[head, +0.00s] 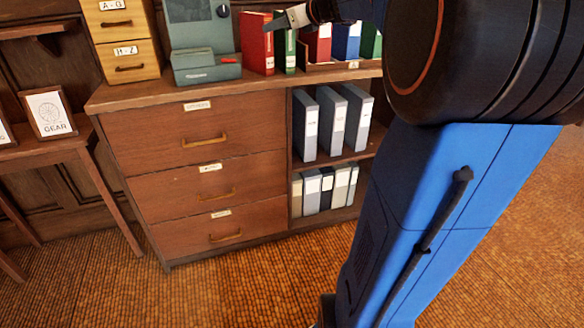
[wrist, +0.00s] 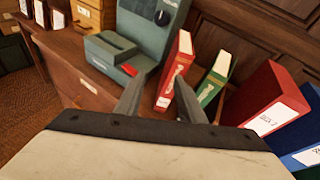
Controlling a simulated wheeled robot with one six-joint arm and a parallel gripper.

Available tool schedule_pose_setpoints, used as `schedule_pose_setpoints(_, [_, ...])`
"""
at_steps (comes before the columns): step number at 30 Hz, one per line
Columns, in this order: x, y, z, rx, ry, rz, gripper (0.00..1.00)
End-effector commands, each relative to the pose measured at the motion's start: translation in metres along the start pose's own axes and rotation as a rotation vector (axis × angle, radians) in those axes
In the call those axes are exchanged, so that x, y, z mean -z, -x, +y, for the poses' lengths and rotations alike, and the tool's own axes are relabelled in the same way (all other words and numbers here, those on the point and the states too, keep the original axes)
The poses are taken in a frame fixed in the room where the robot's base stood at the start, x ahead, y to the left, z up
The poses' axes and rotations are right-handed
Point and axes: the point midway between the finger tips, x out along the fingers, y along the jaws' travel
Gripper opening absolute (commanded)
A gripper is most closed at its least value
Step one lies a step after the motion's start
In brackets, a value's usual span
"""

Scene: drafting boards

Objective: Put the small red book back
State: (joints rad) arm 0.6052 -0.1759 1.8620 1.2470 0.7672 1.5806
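A red book (head: 257,44) with a pale label stands upright on the cabinet top, just left of a green book (head: 286,50). In the wrist view the red book (wrist: 175,68) rises beyond my fingertips, and the right finger covers part of its lower spine. My gripper (wrist: 160,78) is open, with its two fingers apart and nothing seen held between them. I cannot tell whether a finger touches a book.
A grey-green machine (head: 203,40) with a red piece on its base stands to the left. Larger red (head: 318,45) and blue (head: 346,42) binders stand in a rack at right. The cabinet top's front strip (head: 150,94) is clear.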

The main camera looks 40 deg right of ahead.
Motion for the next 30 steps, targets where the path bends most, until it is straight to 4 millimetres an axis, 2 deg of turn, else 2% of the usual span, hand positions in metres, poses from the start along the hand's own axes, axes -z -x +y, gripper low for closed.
schedule_pose_setpoints(1, [0.008, 0.003, 0.03, -0.037, 0.103, 0.029, 0.36])
schedule_pose_setpoints(5, [0.049, 0.02, 0.116, -0.168, 0.484, 0.123, 0.36])
schedule_pose_setpoints(6, [0.065, 0.028, 0.141, -0.215, 0.613, 0.147, 0.36])
schedule_pose_setpoints(9, [0.107, 0.052, 0.197, -0.342, 0.932, 0.194, 0.36])
schedule_pose_setpoints(12, [0.153, 0.081, 0.243, -0.48, 1.253, 0.219, 0.36])
schedule_pose_setpoints(15, [0.201, 0.113, 0.279, -0.625, 1.572, 0.223, 0.36])
schedule_pose_setpoints(19, [0.264, 0.156, 0.309, -0.826, 1.976, 0.198, 0.36])
schedule_pose_setpoints(21, [0.294, 0.176, 0.318, -0.931, 2.17, 0.173, 0.36])
schedule_pose_setpoints(24, [0.329, 0.2, 0.323, -1.058, 2.394, 0.135, 0.36])
schedule_pose_setpoints(27, [0.352, 0.214, 0.324, -1.151, 2.544, 0.103, 0.36])
schedule_pose_setpoints(30, [0.363, 0.221, 0.323, -1.199, 2.622, 0.084, 0.36])
